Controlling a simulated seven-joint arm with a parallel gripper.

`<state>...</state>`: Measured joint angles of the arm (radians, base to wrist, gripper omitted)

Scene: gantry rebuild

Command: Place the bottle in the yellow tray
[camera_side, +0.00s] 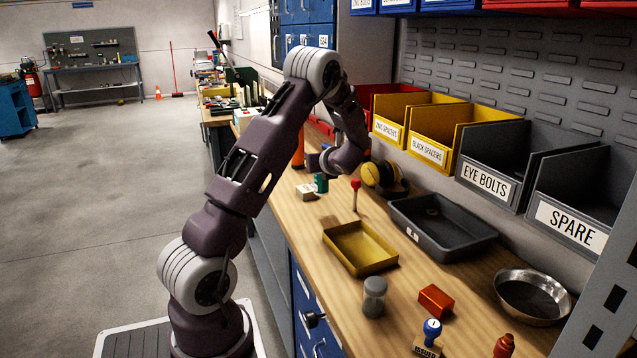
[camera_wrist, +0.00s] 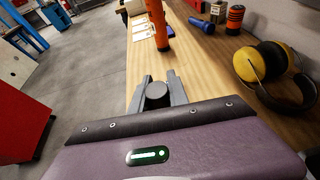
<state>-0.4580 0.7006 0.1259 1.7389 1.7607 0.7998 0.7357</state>
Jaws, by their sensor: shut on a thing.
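The yellow tray (camera_side: 360,249) lies empty on the wooden bench, in front of a dark grey tray. My gripper (camera_wrist: 157,93) is shut on the bottle, whose dark round top (camera_wrist: 157,90) shows between the two fingers in the wrist view. In the side view my gripper (camera_side: 319,166) is farther back along the bench than the yellow tray. A small green body, seemingly the bottle (camera_side: 320,184), shows just below it there. Whether its base touches the bench I cannot tell.
An orange cylinder (camera_wrist: 158,32) stands beyond my gripper.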

